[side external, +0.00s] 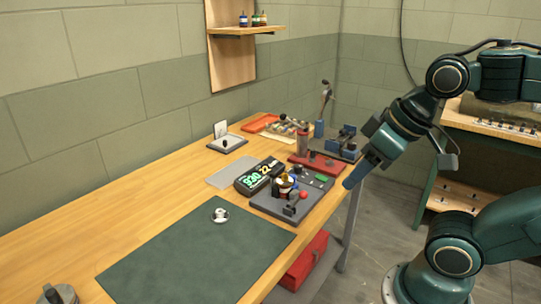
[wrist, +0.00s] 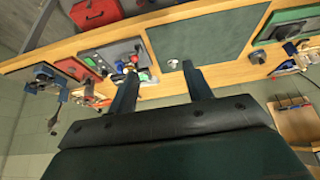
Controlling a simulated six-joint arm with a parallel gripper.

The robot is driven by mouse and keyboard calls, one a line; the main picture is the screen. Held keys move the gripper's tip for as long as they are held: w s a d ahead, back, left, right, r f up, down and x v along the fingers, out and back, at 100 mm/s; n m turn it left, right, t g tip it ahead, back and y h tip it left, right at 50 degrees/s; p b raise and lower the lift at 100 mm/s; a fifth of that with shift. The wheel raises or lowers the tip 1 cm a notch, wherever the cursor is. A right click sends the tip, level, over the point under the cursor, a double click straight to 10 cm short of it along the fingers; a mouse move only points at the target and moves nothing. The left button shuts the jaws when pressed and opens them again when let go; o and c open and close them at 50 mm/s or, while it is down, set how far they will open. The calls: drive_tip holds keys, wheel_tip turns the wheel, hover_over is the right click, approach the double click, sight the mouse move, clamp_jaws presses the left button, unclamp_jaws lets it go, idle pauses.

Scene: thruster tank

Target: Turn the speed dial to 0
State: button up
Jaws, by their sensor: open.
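My gripper (side external: 400,170) is open and empty, raised in the air to the right of the bench. Its two fingers also show spread apart in the wrist view (wrist: 160,69). A dark control panel (side external: 268,205) lies near the bench's front edge, left of my gripper and apart from it. It carries a pale and brass round part (side external: 286,184), a red button (side external: 304,195), a green part and a dark lever. The panel also shows in the wrist view (wrist: 108,51), left of the fingers. Which part is the speed dial, and its setting, I cannot tell.
A display with lit digits (side external: 258,175) stands behind the panel. A dark green mat (side external: 190,255) with a small white round piece (side external: 220,215) lies to the left. A red vise-like tool (side external: 316,163) and a blue one (side external: 343,142) stand at the bench's right end.

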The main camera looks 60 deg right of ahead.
drive_tip(key=w+d+r+m+g, duration=0.2)
drive_tip(key=w+d+r+m, duration=0.2)
drive_tip(key=w, duration=0.5)
drive_tip(key=m+g, duration=0.4)
drive_tip(key=m, duration=0.5)
hover_over(299, 166)
wheel_tip(299, 166, down, 12)
drive_tip(key=shift+f, duration=0.2)
drive_tip(key=shift+w+f, duration=0.1)
wheel_tip(299, 166, down, 14)
drive_tip(key=shift+r, duration=0.25)
